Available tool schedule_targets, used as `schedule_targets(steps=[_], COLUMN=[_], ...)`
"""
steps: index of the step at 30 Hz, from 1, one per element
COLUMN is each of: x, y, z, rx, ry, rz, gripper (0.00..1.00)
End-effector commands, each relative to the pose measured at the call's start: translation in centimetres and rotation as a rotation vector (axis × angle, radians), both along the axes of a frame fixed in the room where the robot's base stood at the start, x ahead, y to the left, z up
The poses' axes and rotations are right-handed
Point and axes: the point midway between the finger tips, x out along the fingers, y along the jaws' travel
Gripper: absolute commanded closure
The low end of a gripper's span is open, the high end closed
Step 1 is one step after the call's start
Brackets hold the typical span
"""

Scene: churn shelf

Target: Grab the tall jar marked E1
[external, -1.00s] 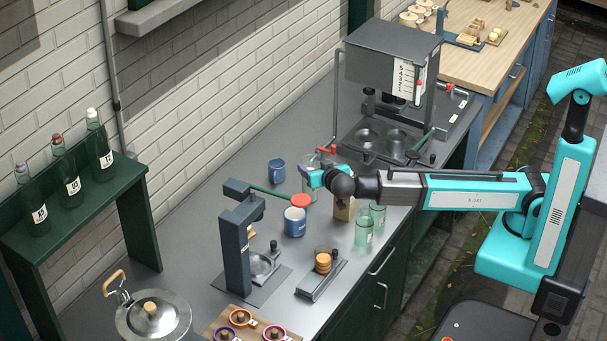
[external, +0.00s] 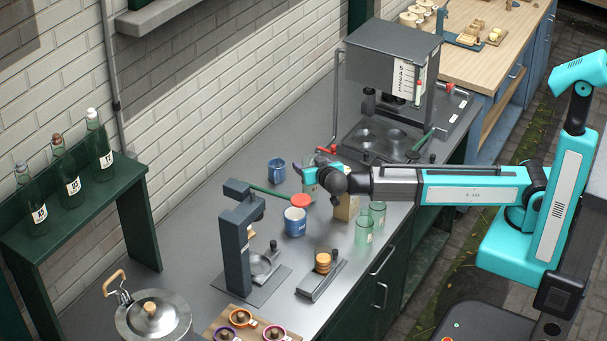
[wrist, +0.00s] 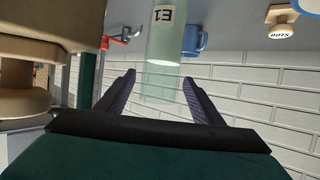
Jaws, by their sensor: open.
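The tall jar marked E1 (wrist: 164,55) is pale green, see-through glass with a white label. In the wrist view it appears upside down, its lower part in the picture lying between my fingers. My gripper (wrist: 160,79) is open, with a dark finger on each side of the jar and visible gaps. I cannot tell whether the jar is fully within finger reach. In the external view my gripper (external: 309,166) is over the counter beside a pale glass shape (external: 310,181), partly hidden by my wrist, that looks like this jar.
Two green glasses (external: 377,213) and a tan box (external: 346,208) stand close to my wrist. The grey machine (external: 390,70) stands behind.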

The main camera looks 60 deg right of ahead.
Motion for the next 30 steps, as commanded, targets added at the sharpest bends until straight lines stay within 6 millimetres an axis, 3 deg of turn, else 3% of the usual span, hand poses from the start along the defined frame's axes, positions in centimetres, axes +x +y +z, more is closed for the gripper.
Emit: schedule_targets(steps=[17,27,30], x=[0.10,0.10,0.11], y=[-0.10,-0.10,-0.10], z=[-0.10,-0.10,-0.02], rx=[0.000,0.000,-0.001], ry=[0.000,0.000,-0.002], rz=[0.000,0.000,0.000], gripper=[0.39,0.96,1.00])
